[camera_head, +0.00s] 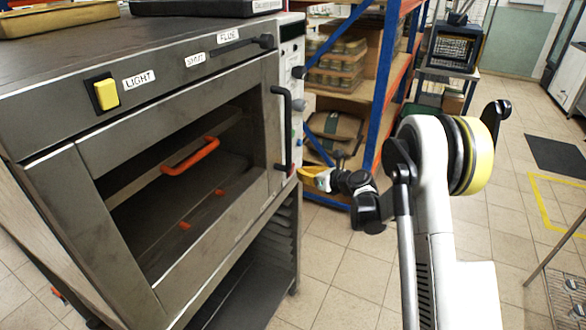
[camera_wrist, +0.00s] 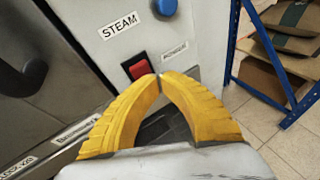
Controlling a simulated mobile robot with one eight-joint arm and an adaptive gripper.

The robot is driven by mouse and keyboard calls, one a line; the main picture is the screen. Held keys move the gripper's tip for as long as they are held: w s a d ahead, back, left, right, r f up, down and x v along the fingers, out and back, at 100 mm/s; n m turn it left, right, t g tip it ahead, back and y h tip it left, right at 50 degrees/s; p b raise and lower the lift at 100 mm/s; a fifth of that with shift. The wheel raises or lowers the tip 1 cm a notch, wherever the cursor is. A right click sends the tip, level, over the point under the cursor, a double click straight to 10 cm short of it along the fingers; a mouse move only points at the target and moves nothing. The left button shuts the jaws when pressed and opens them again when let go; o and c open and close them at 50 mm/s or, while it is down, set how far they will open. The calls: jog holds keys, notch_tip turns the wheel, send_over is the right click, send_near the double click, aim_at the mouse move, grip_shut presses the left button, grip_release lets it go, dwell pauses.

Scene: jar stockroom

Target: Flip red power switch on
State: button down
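The red power switch (camera_wrist: 139,69) sits in a dark frame on the oven's light control panel, in the wrist view. Its lower right part is close behind my fingertips. My gripper (camera_wrist: 160,80) has its two yellow fingers brought together, tips meeting, with nothing seen between them. The tips are at the switch's lower right edge in the picture; I cannot tell whether they touch it. In the head view my gripper (camera_head: 316,179) is at the right side of the oven front, beside the control panel (camera_head: 292,95).
A blue knob (camera_wrist: 165,8) and a STEAM label (camera_wrist: 118,26) are above the switch. The oven (camera_head: 180,130) has a black door handle (camera_head: 281,130) left of the panel and a yellow light switch (camera_head: 106,94). A shelf rack (camera_head: 388,70) stands behind. Floor at right is mostly free.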

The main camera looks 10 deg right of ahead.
dwell(0.6)
jog(key=shift+w+a+r, duration=0.1)
jog(key=shift+w+a, duration=0.15)
jog(key=shift+a, duration=0.05)
jog(key=shift+w+a, duration=0.2)
jog(key=shift+a, duration=0.1)
dwell(0.6)
jog(key=shift+d, duration=0.15)
jog(key=shift+s+d+b, duration=0.4)
jog(key=shift+s+d, duration=0.05)
jog(key=shift+d, duration=0.05)
dwell(0.3)
jog(key=s+d, duration=0.1)
jog(key=d, duration=0.1)
jog(key=s+d+f+b, duration=0.1)
jog(key=s+d, duration=0.1)
dwell(0.4)
